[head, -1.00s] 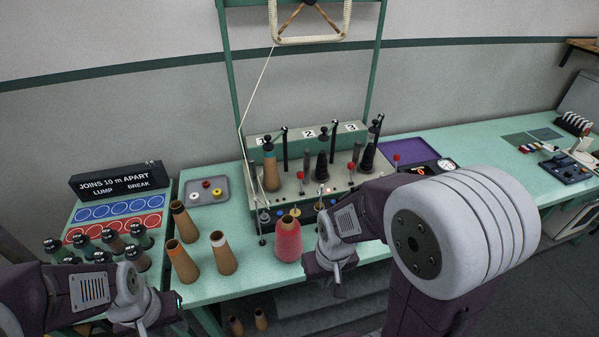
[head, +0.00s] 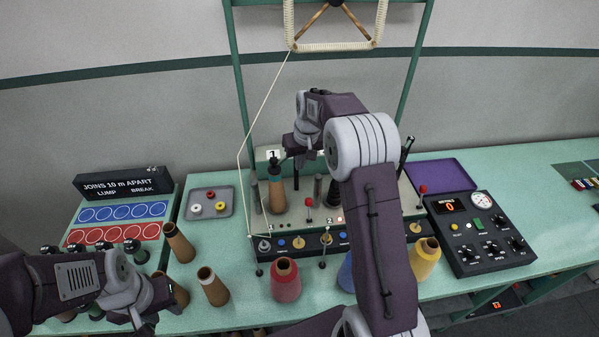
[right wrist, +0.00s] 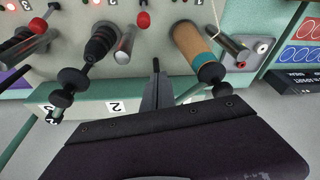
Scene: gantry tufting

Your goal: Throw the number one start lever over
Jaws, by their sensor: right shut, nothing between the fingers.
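The number one start lever (head: 308,202), a short stick with a red knob, stands on the cream machine panel right of the tan cone (head: 277,196) under the "1" plate. In the right wrist view its red knob (right wrist: 142,20) shows beyond the fingers, between the tan cone and a black cone. My right gripper (head: 289,147) is above and behind the tan cone, near the back of the machine, shut and empty. Its fingers (right wrist: 157,85) are apart from the lever. My left gripper (head: 152,312) hangs at the lower left, away from the machine; its jaws are unclear.
Another red-knobbed lever (head: 422,189) stands at the right. My right arm hides the panel's middle. Black spindle posts (right wrist: 62,98) rise close to the right gripper. A red cone (head: 285,281) and yellow cone (head: 425,259) stand in front; a control box (head: 480,233) is at right.

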